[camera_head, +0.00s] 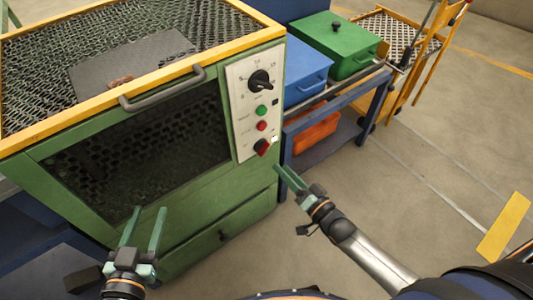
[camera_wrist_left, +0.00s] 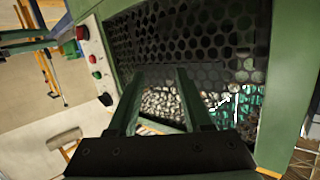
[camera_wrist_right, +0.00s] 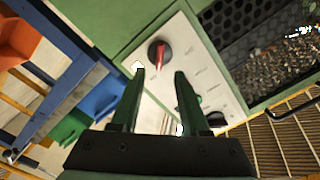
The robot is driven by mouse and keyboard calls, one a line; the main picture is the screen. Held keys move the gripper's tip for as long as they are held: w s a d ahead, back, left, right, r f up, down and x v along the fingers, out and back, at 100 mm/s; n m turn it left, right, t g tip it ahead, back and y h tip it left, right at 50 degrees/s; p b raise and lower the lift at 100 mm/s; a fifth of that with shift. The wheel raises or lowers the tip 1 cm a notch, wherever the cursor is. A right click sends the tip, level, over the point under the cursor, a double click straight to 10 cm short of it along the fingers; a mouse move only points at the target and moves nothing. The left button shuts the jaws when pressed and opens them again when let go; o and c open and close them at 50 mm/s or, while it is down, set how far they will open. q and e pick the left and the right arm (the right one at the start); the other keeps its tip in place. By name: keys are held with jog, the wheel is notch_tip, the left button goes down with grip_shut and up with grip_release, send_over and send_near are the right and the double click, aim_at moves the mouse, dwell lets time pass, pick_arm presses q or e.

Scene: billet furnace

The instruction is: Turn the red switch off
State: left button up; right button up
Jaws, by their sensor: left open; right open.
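The red switch (camera_head: 262,147) is a rotary knob with a red handle at the bottom of the white control panel (camera_head: 240,90) on the green furnace (camera_head: 190,225). In the right wrist view the red switch (camera_wrist_right: 160,54) shows just beyond the fingertips, up and left of centre. My right gripper (camera_head: 286,176) is open and empty, a little below and right of the switch and seemingly apart from it. My left gripper (camera_head: 146,212) is open and empty in front of the furnace's dark mesh door (camera_head: 140,150). No part of the switch's face is covered in the head view.
Above the switch are a red button (camera_head: 261,126), a green button (camera_head: 261,111) and a black dial (camera_head: 261,80). The door handle (camera_head: 163,90) sticks out above the mesh. A bench (camera_head: 372,95) with blue (camera_head: 305,70) and green (camera_head: 335,45) boxes stands right. The floor at right is mostly clear.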

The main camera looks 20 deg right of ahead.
aim_at(266, 151)
pick_arm(q)
notch_tip(266, 151, up, 12)
jog(key=m+t+h+b, duration=0.2)
jog(key=t+h, duration=0.1)
jog(key=t, duration=0.2)
jog(key=shift+d+r+m, duration=0.2)
jog(key=shift+d+m, duration=0.1)
jog(key=shift+d, duration=0.05)
pick_arm(e)
jog(key=shift+x, duration=4.2)
grip_shut()
